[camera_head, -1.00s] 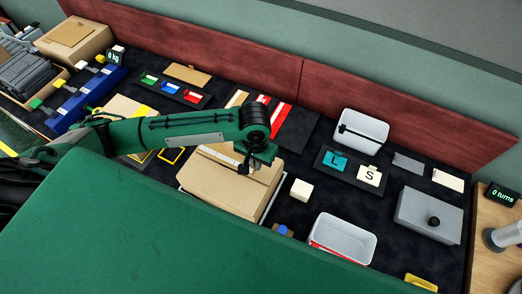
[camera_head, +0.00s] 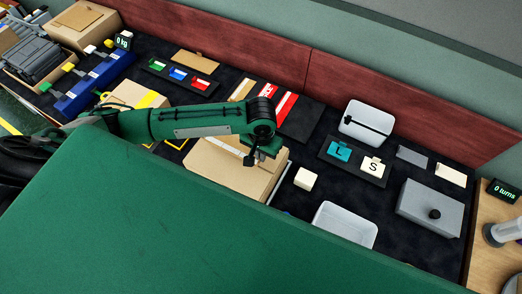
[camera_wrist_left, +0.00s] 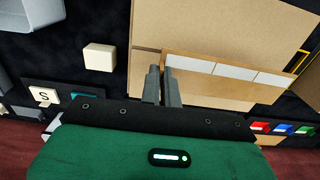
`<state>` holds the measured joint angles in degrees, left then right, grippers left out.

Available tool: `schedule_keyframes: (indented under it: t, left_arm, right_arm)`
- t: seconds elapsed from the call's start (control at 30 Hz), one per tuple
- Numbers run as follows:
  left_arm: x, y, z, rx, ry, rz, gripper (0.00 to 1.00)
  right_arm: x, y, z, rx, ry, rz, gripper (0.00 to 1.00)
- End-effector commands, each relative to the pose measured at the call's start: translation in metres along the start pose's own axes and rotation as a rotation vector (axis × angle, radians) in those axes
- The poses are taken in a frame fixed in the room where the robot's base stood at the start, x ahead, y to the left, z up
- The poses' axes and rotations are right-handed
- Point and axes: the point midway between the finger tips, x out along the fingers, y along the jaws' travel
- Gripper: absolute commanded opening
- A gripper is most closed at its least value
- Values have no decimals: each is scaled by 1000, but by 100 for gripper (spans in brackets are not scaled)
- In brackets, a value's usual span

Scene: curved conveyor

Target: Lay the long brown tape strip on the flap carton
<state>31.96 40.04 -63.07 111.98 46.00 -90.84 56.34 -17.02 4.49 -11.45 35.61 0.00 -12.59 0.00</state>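The flap carton (camera_head: 212,168) lies below my left gripper in the head view; its tan top fills much of the left wrist view (camera_wrist_left: 215,25). My left gripper (camera_head: 250,158) is low over the carton's right part. In the left wrist view its fingers (camera_wrist_left: 163,72) are close together. A long brown-edged strip with white sections (camera_wrist_left: 232,72) runs right from the fingertips across the carton top and appears gripped at its end. I cannot tell whether the strip touches the carton. My right gripper is not in view.
A dark pad (camera_head: 304,121) with red and white strips lies behind the carton. A cream cube (camera_head: 305,179) and a white bin (camera_head: 346,225) are right of it. L and S tiles sit on a dark tray (camera_head: 373,174). My green body part hides the foreground.

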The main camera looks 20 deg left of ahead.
Motion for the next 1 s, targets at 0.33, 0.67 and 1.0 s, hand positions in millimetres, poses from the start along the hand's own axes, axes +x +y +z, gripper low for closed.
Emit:
schedule_keyframes:
  t: [0.33,0.67,1.0]
  left_arm:
    - [22,0,0,1,0,0,0]
    - [42,0,0,0,0,-1,0]
    - [57,0,0,1,0,0,0]
  right_arm:
    - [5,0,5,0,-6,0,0]
    - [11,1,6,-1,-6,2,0]
    - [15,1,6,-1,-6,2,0]
